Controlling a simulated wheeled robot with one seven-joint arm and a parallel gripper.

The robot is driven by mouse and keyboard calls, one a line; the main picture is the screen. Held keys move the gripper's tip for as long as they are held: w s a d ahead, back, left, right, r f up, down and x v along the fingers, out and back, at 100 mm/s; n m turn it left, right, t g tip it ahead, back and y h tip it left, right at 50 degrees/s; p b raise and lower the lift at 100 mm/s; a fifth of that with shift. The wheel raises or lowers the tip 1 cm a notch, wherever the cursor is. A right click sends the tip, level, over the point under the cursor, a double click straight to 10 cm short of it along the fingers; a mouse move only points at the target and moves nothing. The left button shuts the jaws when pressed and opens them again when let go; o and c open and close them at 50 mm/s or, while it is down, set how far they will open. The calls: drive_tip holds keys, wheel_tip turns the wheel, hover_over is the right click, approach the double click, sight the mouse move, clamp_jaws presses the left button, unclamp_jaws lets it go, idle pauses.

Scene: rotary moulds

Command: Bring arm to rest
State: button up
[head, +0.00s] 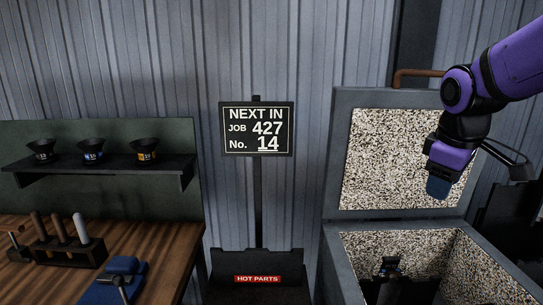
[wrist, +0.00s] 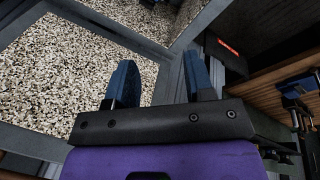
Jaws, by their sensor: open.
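My purple arm comes in from the upper right of the head view. My gripper (head: 439,188) hangs in front of the raised, speckled lid (head: 372,160) of a grey box, above the box's open mouth. In the wrist view my gripper (wrist: 160,85) has its two blue fingers apart with nothing between them. The wrist view also shows speckled lining and a grey rim (wrist: 172,75) of the box beyond the fingers.
The grey box (head: 345,262) stands open, with a small dark fixture (head: 389,268) inside. A sign (head: 257,129) stands left of it, above a "HOT PARTS" bin (head: 257,279). A wooden bench (head: 160,238) with a blue vise (head: 118,278) and a shelf (head: 100,168) of black cups are at left.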

drive_tip(key=s+a+r+m+t, duration=0.1)
drive_tip(key=s+m, duration=0.2)
drive_tip(key=s, duration=0.5)
drive_tip(key=s+a+r+m+t+y, duration=0.1)
drive_tip(key=s+m, duration=0.3)
drive_tip(key=s, duration=0.4)
drive_tip(key=shift+r+m+t, duration=0.2)
drive_tip(key=shift+m+t, duration=0.1)
